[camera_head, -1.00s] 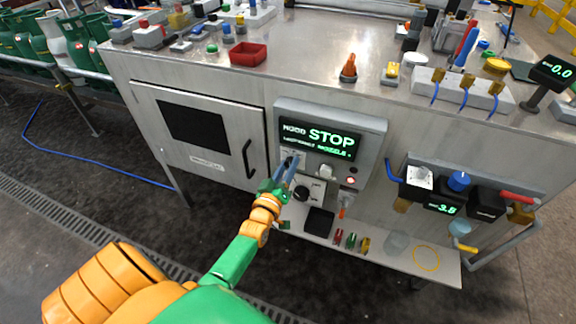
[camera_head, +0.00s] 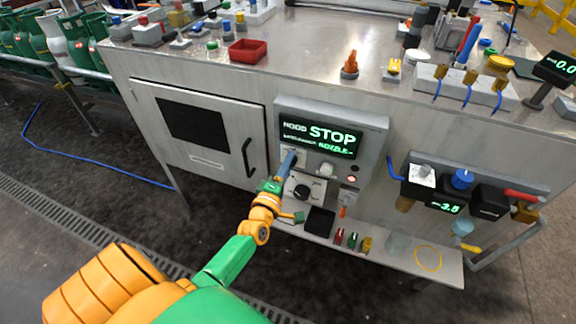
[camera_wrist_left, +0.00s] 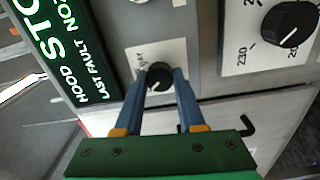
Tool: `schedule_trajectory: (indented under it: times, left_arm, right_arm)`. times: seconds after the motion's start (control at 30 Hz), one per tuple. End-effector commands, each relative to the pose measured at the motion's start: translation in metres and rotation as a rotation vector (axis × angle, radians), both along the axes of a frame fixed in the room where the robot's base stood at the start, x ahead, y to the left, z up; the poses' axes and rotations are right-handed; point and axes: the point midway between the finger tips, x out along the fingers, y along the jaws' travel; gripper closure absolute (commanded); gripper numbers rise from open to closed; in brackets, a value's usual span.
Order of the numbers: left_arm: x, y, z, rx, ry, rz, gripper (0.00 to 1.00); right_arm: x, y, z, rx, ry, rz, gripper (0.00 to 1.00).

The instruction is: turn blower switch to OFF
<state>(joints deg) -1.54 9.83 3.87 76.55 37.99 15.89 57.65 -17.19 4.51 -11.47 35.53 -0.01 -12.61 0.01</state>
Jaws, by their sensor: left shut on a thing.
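The control panel (camera_head: 371,146) on the cabinet front has a lit screen (camera_head: 321,137) reading HOOD STOP with a smaller fault line below. My left gripper (camera_head: 290,157) reaches up to the panel's left side, just below the screen. In the left wrist view my left gripper (camera_wrist_left: 165,73) has its two blue fingers on either side of a small black switch knob (camera_wrist_left: 158,76), shut on it. The knob sits on a white label plate whose lettering is too blurred to read. In the head view my fingers mostly hide it. My right gripper is not in view.
A larger black dial (camera_wrist_left: 291,23) with numbers sits close to the held knob; it also shows below the panel (camera_head: 301,192). A white knob (camera_head: 326,170) and a red button (camera_head: 351,178) are to the right. A cabinet door handle (camera_head: 247,158) is to the left.

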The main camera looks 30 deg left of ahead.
Motion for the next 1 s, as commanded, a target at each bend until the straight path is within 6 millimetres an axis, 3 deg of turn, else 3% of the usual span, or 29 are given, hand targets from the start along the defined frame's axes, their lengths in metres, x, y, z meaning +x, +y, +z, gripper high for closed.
schedule_trajectory:
  times: [0.3, 0.8, 0.83, 0.93, 1.0]
  left_arm:
    - [-0.0005, -0.0002, -0.0016, -0.094, -0.02, 0.0, 1.0]
    - [-0.0004, -0.0003, -0.0014, -0.111, -0.023, -0.001, 1.0]
    - [-0.0004, -0.0003, -0.0014, -0.111, -0.023, -0.001, 0.59]
    - [-0.0003, -0.0003, -0.0012, -0.111, -0.023, -0.001, 0.32]
    - [-0.0004, -0.0002, -0.001, -0.109, -0.024, 0.0, 0.31]
  right_arm:
    - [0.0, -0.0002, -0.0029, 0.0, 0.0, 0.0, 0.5]
    - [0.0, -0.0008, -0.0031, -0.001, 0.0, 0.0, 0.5]
    - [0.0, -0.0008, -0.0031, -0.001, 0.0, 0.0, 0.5]
    - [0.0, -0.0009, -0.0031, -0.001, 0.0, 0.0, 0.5]
    - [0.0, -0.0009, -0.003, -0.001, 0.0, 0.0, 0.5]
